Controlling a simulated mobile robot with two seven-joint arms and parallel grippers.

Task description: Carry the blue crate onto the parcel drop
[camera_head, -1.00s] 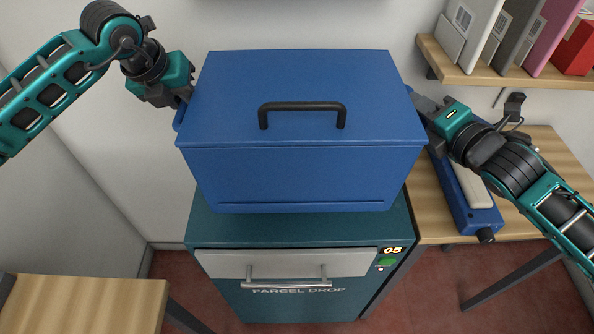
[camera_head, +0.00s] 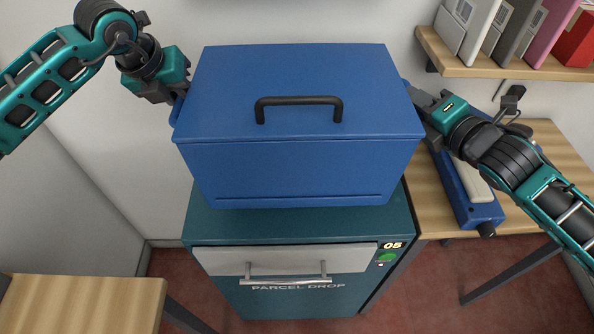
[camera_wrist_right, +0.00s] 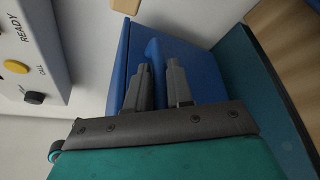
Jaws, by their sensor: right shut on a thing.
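The blue crate (camera_head: 290,172) has a flat top with a black handle (camera_head: 298,100). It is level, over the teal parcel drop cabinet (camera_head: 240,224); whether its underside touches the cabinet top I cannot tell. My right gripper (camera_head: 420,106) is shut on the handle at the crate's right side; the right wrist view shows both fingers (camera_wrist_right: 160,85) around this blue part (camera_wrist_right: 154,50). My left gripper (camera_head: 180,94) is at the crate's left side, by the matching handle (camera_head: 174,112); its fingertips are mostly hidden.
Behind my right arm, a wooden table (camera_head: 432,200) carries a blue and white device (camera_head: 472,184). A shelf with binders (camera_head: 490,67) hangs above it. Another wooden table (camera_head: 85,300) stands at front left. The cabinet front has a pale drawer (camera_head: 215,260) and an 05 display (camera_head: 392,245).

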